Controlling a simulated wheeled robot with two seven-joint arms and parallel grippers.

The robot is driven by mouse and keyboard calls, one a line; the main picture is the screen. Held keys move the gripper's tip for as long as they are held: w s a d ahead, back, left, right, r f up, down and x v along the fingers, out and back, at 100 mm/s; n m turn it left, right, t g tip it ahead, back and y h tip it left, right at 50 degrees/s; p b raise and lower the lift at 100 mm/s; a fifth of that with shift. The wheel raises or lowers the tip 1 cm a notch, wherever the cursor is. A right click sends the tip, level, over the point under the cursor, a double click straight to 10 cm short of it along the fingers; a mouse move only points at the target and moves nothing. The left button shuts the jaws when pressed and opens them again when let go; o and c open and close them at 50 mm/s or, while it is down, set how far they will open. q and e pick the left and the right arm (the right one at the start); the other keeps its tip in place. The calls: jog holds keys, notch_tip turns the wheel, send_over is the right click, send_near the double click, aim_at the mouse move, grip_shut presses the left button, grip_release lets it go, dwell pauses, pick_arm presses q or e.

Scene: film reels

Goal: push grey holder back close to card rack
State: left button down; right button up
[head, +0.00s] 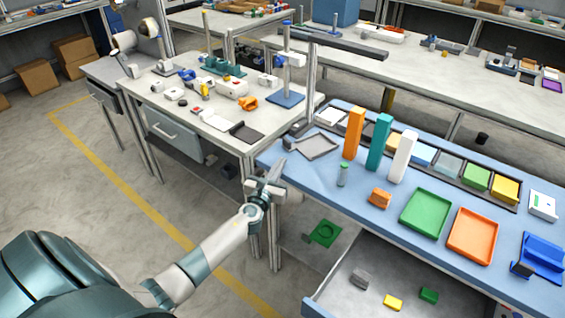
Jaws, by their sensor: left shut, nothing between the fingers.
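My left gripper (279,167) is shut and empty, at the left front edge of the blue-topped table (300,183). A flat grey holder-like tray (316,147) with a short arm lies on that table, just beyond and right of my fingertips, apart from them as far as I can tell. A small grey cylinder with a green top (342,177) stands nearer the front edge; I cannot tell which of these two is the grey holder. A long dark rack (436,173) with coloured pieces in a row runs along the table's back. My right gripper is out of view.
Orange (354,133), teal (379,142) and white (402,157) upright blocks stand before the rack. An orange piece (380,198), a green tray (426,213), an orange tray (472,235) and a blue stand (540,256) sit rightward. An open drawer (375,268) juts out below.

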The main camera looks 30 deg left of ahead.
pick_arm(q)
jog(key=v, duration=0.8)
